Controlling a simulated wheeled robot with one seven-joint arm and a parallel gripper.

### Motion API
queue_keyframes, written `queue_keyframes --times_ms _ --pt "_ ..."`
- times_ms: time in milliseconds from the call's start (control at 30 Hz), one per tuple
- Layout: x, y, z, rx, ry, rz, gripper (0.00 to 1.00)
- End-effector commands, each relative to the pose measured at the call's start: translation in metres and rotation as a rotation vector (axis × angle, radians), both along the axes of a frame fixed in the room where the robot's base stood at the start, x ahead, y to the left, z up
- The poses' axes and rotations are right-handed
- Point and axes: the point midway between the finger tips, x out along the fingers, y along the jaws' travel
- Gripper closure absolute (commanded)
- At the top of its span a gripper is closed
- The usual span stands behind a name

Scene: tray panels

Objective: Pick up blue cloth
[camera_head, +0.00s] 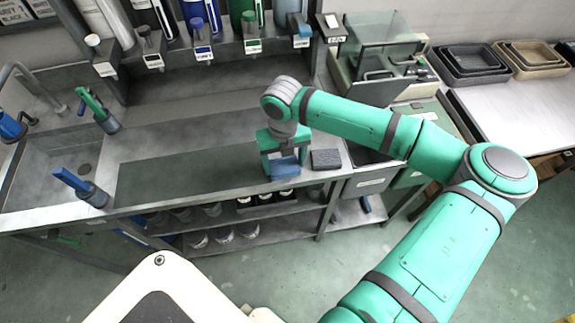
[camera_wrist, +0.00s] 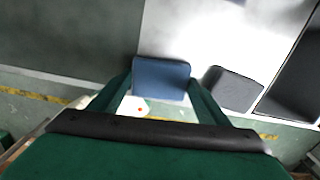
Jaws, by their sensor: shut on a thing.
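The blue cloth (camera_head: 284,167) is a small flat blue piece between the fingers of my gripper (camera_head: 280,160), above the front part of the grey counter. In the wrist view the blue cloth (camera_wrist: 162,78) sits between the two green fingers of my gripper (camera_wrist: 161,88), which are shut on it. Part of its near edge is over the counter's front edge in that view. I cannot tell how far the cloth is from the counter surface.
A dark grey block (camera_head: 326,159) lies just right of the cloth, and shows in the wrist view (camera_wrist: 233,88). A sink (camera_head: 60,165) with blue and green handled brushes is at left. Bottles stand at the back. Stacked trays (camera_head: 475,62) sit at right.

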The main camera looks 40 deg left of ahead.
Motion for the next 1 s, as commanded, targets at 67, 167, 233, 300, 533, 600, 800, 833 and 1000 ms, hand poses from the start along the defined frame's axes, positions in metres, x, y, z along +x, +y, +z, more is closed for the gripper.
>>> queue_keyframes --times_ms 67,167,233,300,533,600,800,833,1000 --pt "0.001 -0.001 0.002 0.000 0.000 -0.002 0.52" --pt "0.001 -0.002 0.009 0.001 0.000 -0.005 0.52" --pt "0.002 -0.002 0.017 0.002 0.000 -0.006 0.52" --pt "0.002 -0.002 0.028 0.002 -0.001 -0.005 0.52" --pt "-0.032 -0.016 0.074 0.003 -0.002 -0.001 0.52" --pt "-0.045 -0.019 0.090 0.003 -0.002 0.000 0.52" --pt "-0.089 -0.034 0.110 0.001 0.000 0.006 0.52" --pt "-0.095 -0.036 0.112 0.001 -0.001 0.006 0.52" --pt "-0.117 -0.045 0.123 0.001 -0.001 0.005 0.52"
